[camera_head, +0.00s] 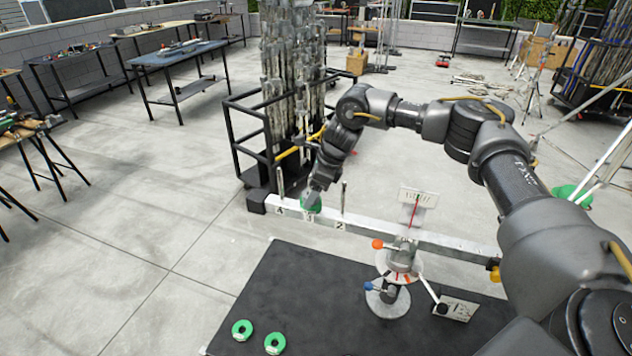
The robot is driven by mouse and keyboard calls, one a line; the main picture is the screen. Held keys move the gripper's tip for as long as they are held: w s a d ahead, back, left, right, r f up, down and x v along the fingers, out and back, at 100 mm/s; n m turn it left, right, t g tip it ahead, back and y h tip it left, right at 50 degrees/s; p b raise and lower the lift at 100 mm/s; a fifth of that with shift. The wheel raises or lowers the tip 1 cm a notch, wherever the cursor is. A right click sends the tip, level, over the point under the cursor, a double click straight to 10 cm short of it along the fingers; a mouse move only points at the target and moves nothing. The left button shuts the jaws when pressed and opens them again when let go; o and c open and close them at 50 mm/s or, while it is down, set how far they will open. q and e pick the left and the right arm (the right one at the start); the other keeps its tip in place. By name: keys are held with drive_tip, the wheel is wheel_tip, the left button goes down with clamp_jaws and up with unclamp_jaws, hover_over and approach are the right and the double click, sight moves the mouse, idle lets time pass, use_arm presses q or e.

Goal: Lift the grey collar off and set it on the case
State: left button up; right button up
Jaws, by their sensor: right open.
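My right gripper (312,192) points down at the white rail, right over a green disc (311,204) that it partly hides. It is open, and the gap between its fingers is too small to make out. I cannot pick out the grey collar for certain; a grey round part (402,257) sits on the upright stand in front of the rail. A flat black surface (290,295) lies below and may be the case's top. My left gripper is not in view.
Two green rings (242,330) (275,343) lie on the black surface. The stand has orange (377,244) and blue (368,286) knobs. A black-railed cart (250,140) stands behind the rail.

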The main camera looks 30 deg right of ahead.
drive_tip(key=shift+s, duration=0.15)
drive_tip(key=shift+c, duration=1.6)
drive_tip(key=c, duration=0.7)
drive_tip(key=o, duration=0.4)
drive_tip(key=c, duration=0.4)
drive_tip(key=shift+c, duration=0.2)
drive_tip(key=shift+r+p, duration=0.85)
drive_tip(key=shift+r, duration=0.45)
drive_tip(key=shift+r+p, duration=1.75)
drive_tip(key=shift+r, duration=0.75)
drive_tip(key=shift+r, duration=0.1)
